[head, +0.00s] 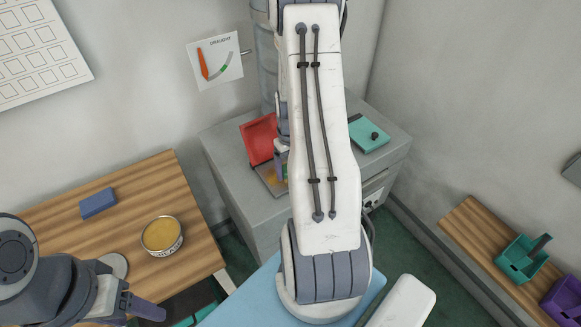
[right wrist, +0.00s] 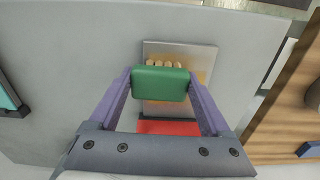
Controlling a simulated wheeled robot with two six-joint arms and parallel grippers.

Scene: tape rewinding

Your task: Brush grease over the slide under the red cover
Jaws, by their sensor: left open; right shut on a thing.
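The red cover (head: 260,138) stands raised on the grey cabinet, and it also shows in the right wrist view (right wrist: 168,127). The slide (head: 268,182) is a flat metal plate in front of it, bare of the cover, with yellowish patches in the right wrist view (right wrist: 207,57). My right gripper (right wrist: 160,85) is shut on the green brush (right wrist: 160,84), whose pale bristles are over the slide; contact is hard to judge. In the head view my arm hides most of this. The grease tin (head: 161,237) stands open on the wooden table. My left gripper (head: 142,311) is open and empty at the bottom left.
A blue block (head: 97,203) and a pale disc (head: 114,265) lie on the wooden table (head: 140,187). A teal cover (head: 369,134) is on the cabinet (head: 235,178), right of my arm. Teal (head: 520,258) and purple (head: 566,299) containers stand on the right-hand shelf.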

